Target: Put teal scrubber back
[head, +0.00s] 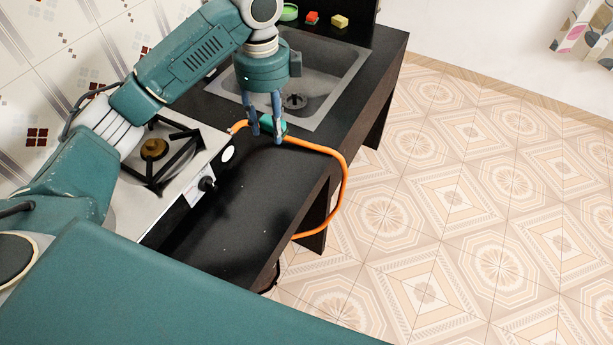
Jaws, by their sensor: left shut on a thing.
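The teal scrubber (268,122) is between the fingers of my left gripper (265,138), low over the black counter just in front of the sink's near edge. The left gripper points down and is shut on the scrubber. The fingers partly cover the scrubber, and I cannot tell whether it touches the counter. My right gripper is not in view.
The grey sink (335,75) lies behind the gripper. A green round container (289,12), a red item (312,18) and a yellow sponge (339,21) stand behind the sink. An orange hose (345,180) loops over the counter edge from the stove (190,150). The front counter (245,205) is clear.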

